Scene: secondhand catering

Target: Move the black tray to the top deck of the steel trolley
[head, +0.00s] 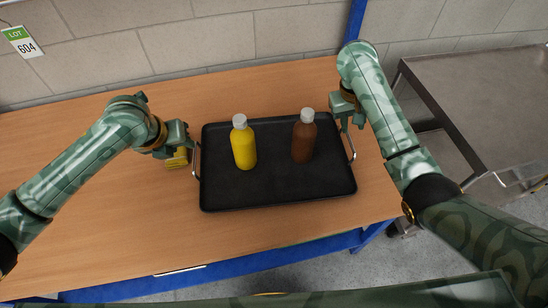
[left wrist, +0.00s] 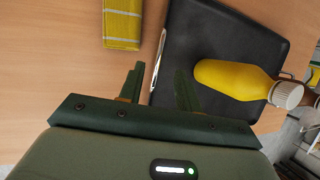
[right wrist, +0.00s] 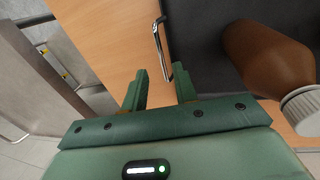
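The black tray (head: 280,190) lies flat on the wooden table, with a steel handle at each short end. A yellow bottle (head: 243,146) and a brown bottle (head: 304,140), both white-capped, stand upright on it. My left gripper (head: 187,146) is open at the left handle (left wrist: 160,60), which shows between its fingers in the left wrist view. My right gripper (head: 349,124) is open above the right handle (head: 350,150); in the right wrist view that handle (right wrist: 158,40) lies just beyond the finger gap. The steel trolley (head: 490,95) stands at the right, its top deck bare where visible.
A yellow striped cloth-like item (left wrist: 122,25) lies on the table left of the tray, partly under my left gripper in the head view. The wooden table (head: 120,235) is clear at front left. A block wall (head: 190,45) runs behind. A floor gap separates table and trolley.

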